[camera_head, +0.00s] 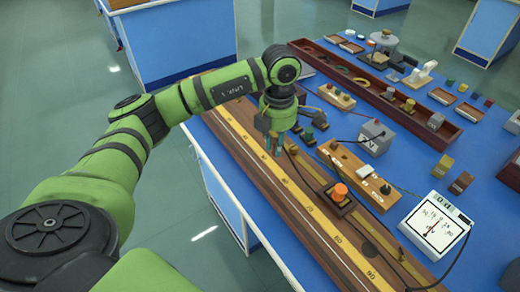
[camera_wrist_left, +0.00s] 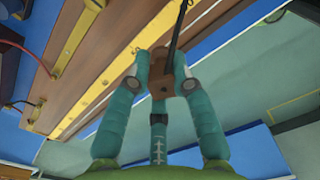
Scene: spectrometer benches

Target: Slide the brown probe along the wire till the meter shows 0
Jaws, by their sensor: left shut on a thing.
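My left gripper (camera_head: 277,142) is over the long wooden wire board (camera_head: 335,262), toward its far part. In the left wrist view its teal fingers (camera_wrist_left: 160,82) are shut on the brown probe (camera_wrist_left: 160,68), and a dark lead runs up from it. In the head view the gripper mostly hides the probe. My right gripper is not in view.
An orange-topped knob block (camera_head: 340,195) sits at the board's right edge. A grey box (camera_head: 375,138) and a wooden terminal strip (camera_head: 357,175) lie on the blue bench to the right. A long brown tray (camera_head: 375,92) with small parts runs behind.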

